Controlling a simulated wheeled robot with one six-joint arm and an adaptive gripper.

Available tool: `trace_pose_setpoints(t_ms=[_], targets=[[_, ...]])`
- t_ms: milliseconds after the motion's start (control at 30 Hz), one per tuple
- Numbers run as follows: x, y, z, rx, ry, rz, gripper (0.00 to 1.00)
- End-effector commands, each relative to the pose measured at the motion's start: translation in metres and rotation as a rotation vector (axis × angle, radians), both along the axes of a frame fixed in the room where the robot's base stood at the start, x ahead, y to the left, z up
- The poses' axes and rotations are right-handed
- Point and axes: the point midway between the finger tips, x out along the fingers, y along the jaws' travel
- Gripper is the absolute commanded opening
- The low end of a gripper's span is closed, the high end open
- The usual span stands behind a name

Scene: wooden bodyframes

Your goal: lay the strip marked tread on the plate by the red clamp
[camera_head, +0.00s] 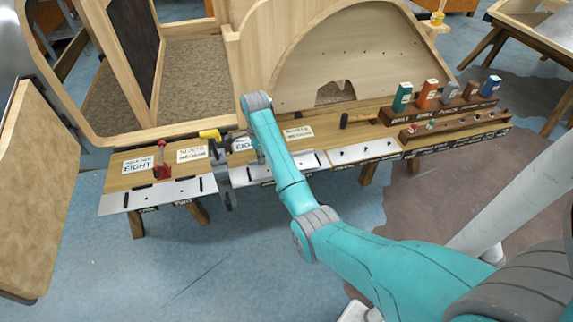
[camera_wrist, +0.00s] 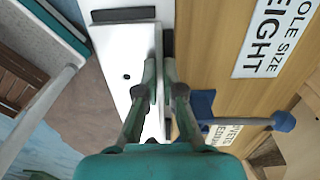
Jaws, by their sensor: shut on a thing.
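The red clamp (camera_head: 161,162) stands at the left end of the bench, behind the metal plate (camera_head: 150,194) there. A few short dark strips lie on that plate. My gripper (camera_wrist: 164,90) is over another pale plate (camera_wrist: 125,62), further right along the bench. It is shut on a thin dark strip (camera_wrist: 169,22) seen nearly edge-on. I cannot read any marking on it, and the fingers hide part of it. Another dark strip (camera_wrist: 123,15) lies on the pale plate.
A blue-handled clamp (camera_wrist: 283,121) is close right of my fingers. A rack (camera_head: 445,108) with several small boxes stands at the right. Tall wooden frames rise behind the bench.

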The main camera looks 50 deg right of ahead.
Motion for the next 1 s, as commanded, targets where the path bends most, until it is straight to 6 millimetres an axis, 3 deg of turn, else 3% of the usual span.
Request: trace_pose_setpoints(t_ms=[567,1000], targets=[[-0.001,0.000,0.008,0.000,0.000,0.000,0.00],[-0.013,0.008,0.008,-0.001,-0.001,0.000,0.00]])
